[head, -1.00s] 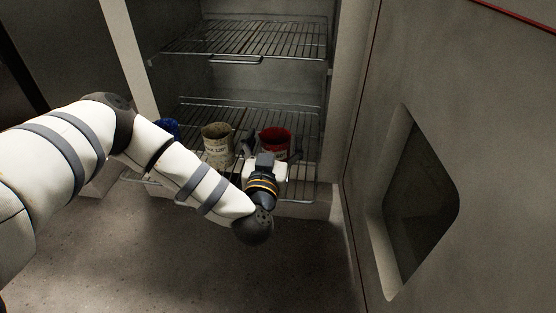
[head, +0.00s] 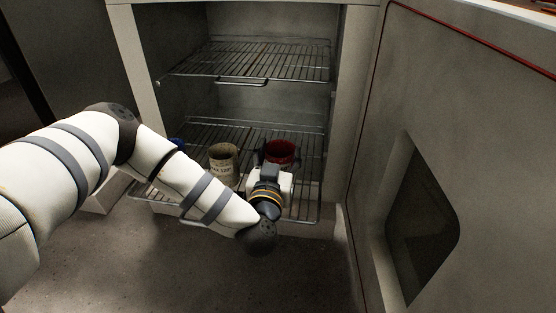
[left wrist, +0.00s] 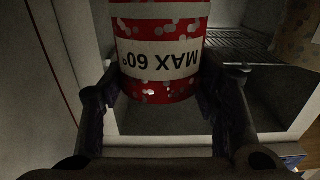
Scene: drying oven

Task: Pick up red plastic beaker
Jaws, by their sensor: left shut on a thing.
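The red plastic beaker (head: 282,150) is at the right of the lower wire shelf in the head view, its lower part hidden by my left gripper (head: 277,163). In the left wrist view the red beaker (left wrist: 155,88) has white spots and a pale label reading "MAX 60°" upside down. My left gripper (left wrist: 160,95) is shut on it, with one dark finger on each side. I cannot tell whether its base touches the shelf. My right gripper is not in view.
A pale, labelled beaker (head: 223,163) stands left of the red one, and a blue thing (head: 178,144) shows partly behind my arm. The upper wire shelf (head: 250,62) is empty. The open oven door (head: 400,110) with its window stands at the right.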

